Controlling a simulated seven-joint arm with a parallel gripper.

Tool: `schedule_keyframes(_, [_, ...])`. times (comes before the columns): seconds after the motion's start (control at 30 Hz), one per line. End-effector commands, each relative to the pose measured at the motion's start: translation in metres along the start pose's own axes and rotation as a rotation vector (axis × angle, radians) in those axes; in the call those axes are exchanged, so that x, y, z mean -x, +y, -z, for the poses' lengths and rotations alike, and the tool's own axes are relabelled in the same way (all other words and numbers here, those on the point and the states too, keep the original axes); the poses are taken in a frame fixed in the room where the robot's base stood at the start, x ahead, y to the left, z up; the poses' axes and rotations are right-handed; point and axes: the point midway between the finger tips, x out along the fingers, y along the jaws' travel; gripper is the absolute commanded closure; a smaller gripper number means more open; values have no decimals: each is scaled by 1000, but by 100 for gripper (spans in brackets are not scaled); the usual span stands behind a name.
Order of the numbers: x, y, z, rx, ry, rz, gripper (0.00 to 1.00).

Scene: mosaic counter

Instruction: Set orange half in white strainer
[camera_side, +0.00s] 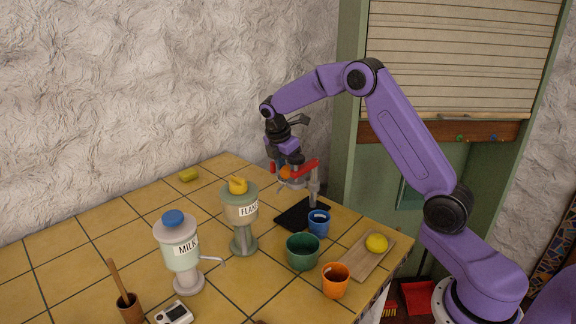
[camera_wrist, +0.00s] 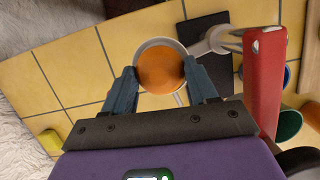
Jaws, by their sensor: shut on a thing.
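My gripper (camera_side: 285,167) is shut on the orange half (camera_side: 286,172), which shows in the wrist view (camera_wrist: 160,69) as a round orange dome between the two fingers. The white strainer (camera_side: 293,183) is a pale ring held out from a grey post on a black base (camera_side: 294,214). In the wrist view the strainer's rim (camera_wrist: 143,47) shows around the orange half, with the fruit over its opening. I cannot tell whether the orange touches the strainer. The strainer's inside is hidden by the fruit.
A red lever (camera_wrist: 264,85) stands close to the right of my gripper. Blue (camera_side: 319,224), green (camera_side: 302,252) and orange (camera_side: 335,281) cups stand in front. A lemon (camera_side: 376,243) lies on a wooden tray (camera_side: 357,262). Flakes (camera_side: 241,212) and milk (camera_side: 178,248) dispensers stand left.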

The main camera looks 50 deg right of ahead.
Motion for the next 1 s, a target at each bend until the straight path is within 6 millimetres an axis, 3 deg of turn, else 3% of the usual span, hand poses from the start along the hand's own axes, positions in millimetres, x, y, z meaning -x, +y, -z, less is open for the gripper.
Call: schedule_keyframes(1.0, [-10,0,3,0,0,1,73])
